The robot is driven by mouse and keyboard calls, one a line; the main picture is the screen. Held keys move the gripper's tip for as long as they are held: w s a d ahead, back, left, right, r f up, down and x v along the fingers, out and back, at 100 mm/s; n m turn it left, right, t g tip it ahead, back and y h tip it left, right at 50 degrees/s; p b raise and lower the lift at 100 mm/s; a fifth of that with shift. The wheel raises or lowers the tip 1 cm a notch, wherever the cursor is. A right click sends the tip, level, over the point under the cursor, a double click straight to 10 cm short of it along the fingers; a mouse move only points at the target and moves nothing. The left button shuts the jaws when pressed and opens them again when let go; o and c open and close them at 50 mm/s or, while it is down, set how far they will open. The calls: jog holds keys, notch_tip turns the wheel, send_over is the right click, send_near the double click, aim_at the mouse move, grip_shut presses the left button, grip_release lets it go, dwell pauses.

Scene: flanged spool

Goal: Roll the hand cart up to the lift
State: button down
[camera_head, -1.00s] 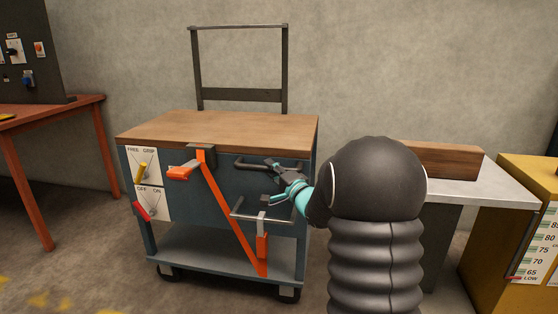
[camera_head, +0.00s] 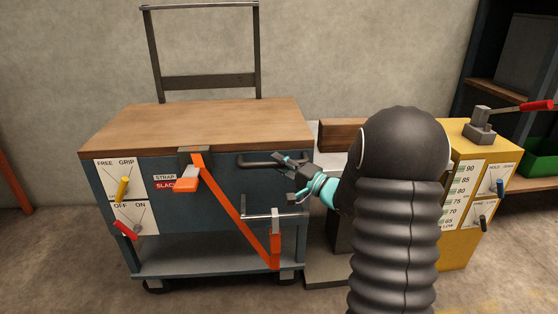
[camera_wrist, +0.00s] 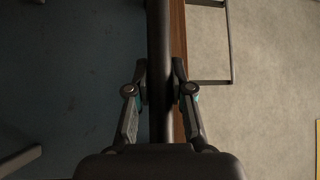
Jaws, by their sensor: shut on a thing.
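The hand cart (camera_head: 205,222) is blue with a wooden top (camera_head: 200,128) and stands on castors. My gripper (camera_head: 283,158) is shut on the dark upper handle bar (camera_head: 255,164) at the cart's front right; the wrist view shows the bar (camera_wrist: 160,30) between the fingers (camera_wrist: 160,78). The yellow cabinet (camera_head: 463,240) with a number scale and levers, apparently part of the lift, stands to the right. A grey-topped stand with a wooden block (camera_head: 338,135) lies between, close beside the cart's right end. My arm hides part of it, so I cannot tell whether they touch.
The cart front has a yellow lever (camera_head: 123,188) at FREE/GRIP, a red lever (camera_head: 125,229) at OFF/ON, and an orange strap (camera_head: 235,212) beside a SLACK label. A dark shelf with a green bin (camera_head: 543,150) stands at far right. Floor at left is clear.

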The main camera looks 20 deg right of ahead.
jog(key=shift+d, duration=0.15)
jog(key=c, duration=1)
grip_release()
jog(key=shift+d, duration=0.1)
jog(key=shift+s, duration=0.15)
jog(key=v, duration=1.2)
